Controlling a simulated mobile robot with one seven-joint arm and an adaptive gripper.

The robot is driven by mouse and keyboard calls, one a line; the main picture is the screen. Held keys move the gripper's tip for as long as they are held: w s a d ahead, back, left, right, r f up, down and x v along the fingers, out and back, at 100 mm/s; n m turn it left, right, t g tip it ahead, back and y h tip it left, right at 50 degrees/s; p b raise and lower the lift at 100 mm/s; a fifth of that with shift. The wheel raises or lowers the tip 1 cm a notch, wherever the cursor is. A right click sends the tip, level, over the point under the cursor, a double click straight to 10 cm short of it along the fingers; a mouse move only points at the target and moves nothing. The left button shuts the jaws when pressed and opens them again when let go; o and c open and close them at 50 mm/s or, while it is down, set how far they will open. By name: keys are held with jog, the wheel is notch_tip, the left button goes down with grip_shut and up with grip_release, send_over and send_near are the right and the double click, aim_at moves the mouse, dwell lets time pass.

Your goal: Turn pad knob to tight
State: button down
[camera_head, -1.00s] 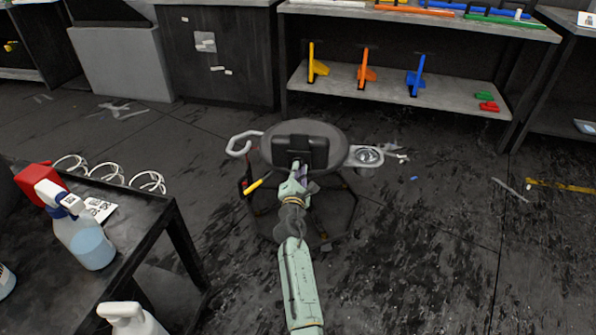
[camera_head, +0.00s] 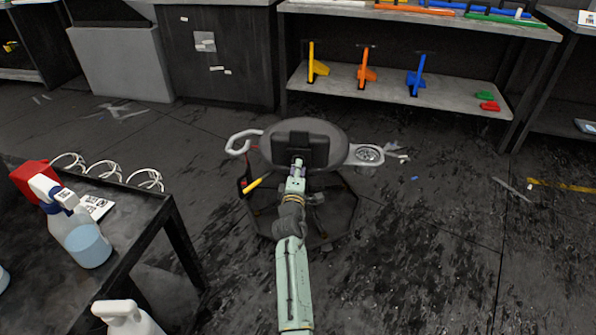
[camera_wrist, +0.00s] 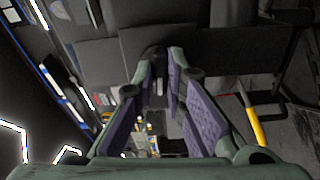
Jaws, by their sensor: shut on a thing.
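A rolling stool with a rounded dark seat (camera_head: 270,145) stands in the middle of the head view. A black pad (camera_head: 308,142) sits on its near side. My gripper (camera_head: 298,163) is at the lower front of this pad. In the wrist view, the purple-lined fingers of my gripper (camera_wrist: 161,62) converge on a small dark knob (camera_wrist: 155,57) just below the dark pad (camera_wrist: 185,40). The fingers hide most of the knob, so its turned position cannot be read.
A yellow-handled tool (camera_head: 252,184) hangs at the stool's left, also in the wrist view (camera_wrist: 252,125). A cup holder (camera_head: 368,154) juts out right. A black table (camera_head: 150,225) with spray bottles (camera_head: 82,238) stands at left. Floor at right is mostly clear.

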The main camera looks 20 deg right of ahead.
jog(key=m+b, duration=0.5)
jog(key=m, duration=0.8)
jog(key=m+b, duration=0.6)
jog(key=m, duration=0.7)
jog(key=shift+w+a+m, duration=0.1)
jog(key=shift+a+m, duration=0.1)
jog(key=shift+m, duration=0.4)
jog(key=c, duration=1.6)
grip_release()
jog(key=shift+c, duration=0.2)
notch_tip(320, 180, up, 10)
